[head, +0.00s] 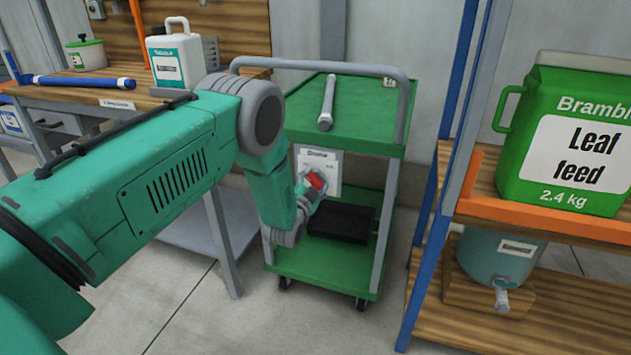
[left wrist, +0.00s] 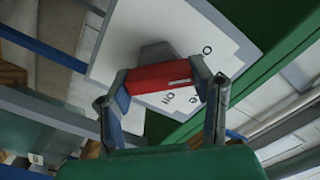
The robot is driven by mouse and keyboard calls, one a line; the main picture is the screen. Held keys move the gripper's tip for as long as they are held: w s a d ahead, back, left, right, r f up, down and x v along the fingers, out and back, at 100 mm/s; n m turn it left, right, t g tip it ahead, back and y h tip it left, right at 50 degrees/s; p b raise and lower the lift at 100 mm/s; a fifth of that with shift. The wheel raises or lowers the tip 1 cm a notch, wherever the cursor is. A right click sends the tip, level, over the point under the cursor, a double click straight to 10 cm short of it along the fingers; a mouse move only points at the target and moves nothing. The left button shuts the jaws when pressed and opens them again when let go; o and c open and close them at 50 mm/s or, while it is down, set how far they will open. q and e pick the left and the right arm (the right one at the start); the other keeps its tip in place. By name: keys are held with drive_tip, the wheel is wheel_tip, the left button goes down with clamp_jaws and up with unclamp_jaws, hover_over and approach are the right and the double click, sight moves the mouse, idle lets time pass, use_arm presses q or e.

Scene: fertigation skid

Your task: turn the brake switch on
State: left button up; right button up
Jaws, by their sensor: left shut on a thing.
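A small red part (left wrist: 160,78), which I take to be the brake switch, shows between my left fingers in the left wrist view. A grey piece (left wrist: 157,52) sits behind it, against a white printed plate (left wrist: 120,45). In the head view the red part (head: 316,180) is at the front of the green cart, by the white plate (head: 330,165). My left gripper (head: 308,188) is shut on the red part, one finger on each side. My arm hides some of the cart's left side. My right gripper is not in view.
The green cart (head: 370,135) carries a grey rod (head: 327,100) on top and a black tray (head: 340,222) below. A workbench (head: 130,98) with a white jug (head: 176,58) stands left. A shelf rack (head: 560,233) with a green leaf feed container (head: 570,135) stands right.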

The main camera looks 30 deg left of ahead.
use_arm(q)
drive_tip(key=shift+s+a+f, duration=0.1)
drive_tip(key=shift+s+f, duration=0.1)
drive_tip(key=shift+f, duration=0.2)
drive_tip(key=o, duration=1.2)
drive_tip(key=shift+w, duration=0.1)
drive_tip(key=shift+a+r, duration=0.1)
drive_tip(key=shift+s, duration=0.35)
drive_tip(key=v, duration=1.1)
drive_tip(key=shift+s, duration=0.15)
